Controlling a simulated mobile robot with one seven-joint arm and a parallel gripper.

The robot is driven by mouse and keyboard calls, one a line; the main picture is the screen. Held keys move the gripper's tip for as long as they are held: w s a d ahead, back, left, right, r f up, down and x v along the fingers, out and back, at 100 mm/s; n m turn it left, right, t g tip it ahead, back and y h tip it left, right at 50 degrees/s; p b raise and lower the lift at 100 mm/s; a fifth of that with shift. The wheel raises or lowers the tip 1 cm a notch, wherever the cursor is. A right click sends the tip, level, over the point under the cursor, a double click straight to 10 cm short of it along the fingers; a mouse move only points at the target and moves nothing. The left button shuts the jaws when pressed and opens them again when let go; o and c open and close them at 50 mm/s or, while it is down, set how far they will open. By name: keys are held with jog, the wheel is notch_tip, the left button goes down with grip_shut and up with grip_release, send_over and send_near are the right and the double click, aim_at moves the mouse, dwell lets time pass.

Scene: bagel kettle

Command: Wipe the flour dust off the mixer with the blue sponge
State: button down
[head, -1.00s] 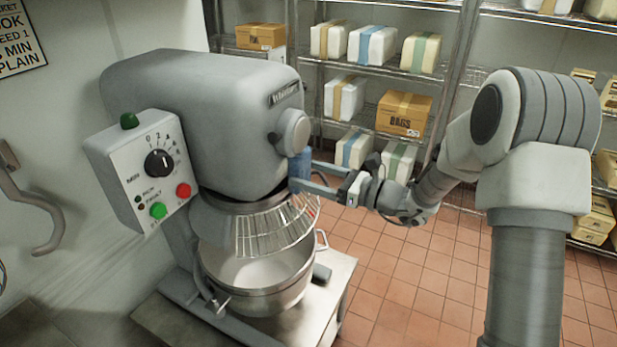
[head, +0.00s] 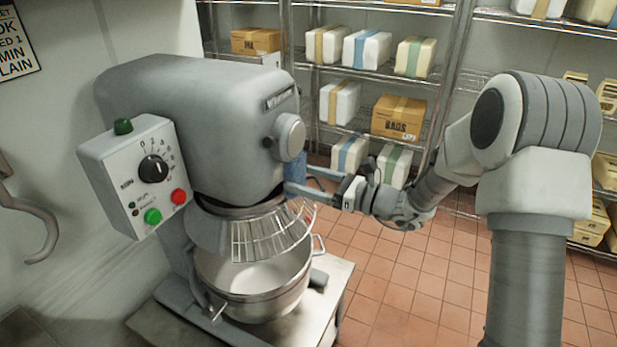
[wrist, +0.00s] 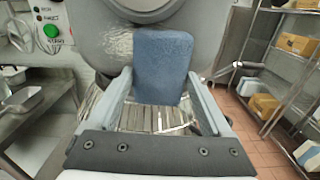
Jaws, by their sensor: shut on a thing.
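The grey mixer (head: 190,125) stands at the left of the head view, with its bowl (head: 255,285) and wire guard (head: 265,232) below the head. My gripper (head: 295,180) is at the right side of the mixer head, below the round hub. It is shut on the blue sponge (wrist: 162,62), which stands up between the fingers in the wrist view. The sponge is at the mixer's surface; I cannot tell whether it touches. In the wrist view a pale, speckled patch like flour dust (wrist: 118,42) shows on the mixer left of the sponge.
A control box (head: 140,175) with a dial and buttons sticks out from the mixer's left side. The mixer stands on a metal table (head: 335,280). Wire shelves with boxes (head: 400,118) and wrapped packs stand behind. The tiled floor (head: 420,290) is clear.

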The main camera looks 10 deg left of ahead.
jog(key=shift+s+a+b, duration=0.15)
jog(key=shift+s+a, duration=0.2)
jog(key=shift+s, duration=0.65)
jog(key=shift+s+a+b, duration=0.1)
jog(key=shift+s+a, duration=0.3)
jog(key=shift+s, duration=0.65)
jog(key=shift+s+a+b, duration=0.15)
jog(key=shift+s+a, duration=0.2)
jog(key=shift+s, duration=0.65)
jog(key=shift+w+d, duration=0.5)
jog(key=shift+w, duration=0.85)
jog(key=shift+w+d, duration=0.45)
jog(key=shift+w, duration=0.95)
jog(key=shift+w+d, duration=0.5)
jog(key=shift+w, duration=0.85)
jog(key=p+v, duration=0.1)
jog(key=v, duration=0.7)
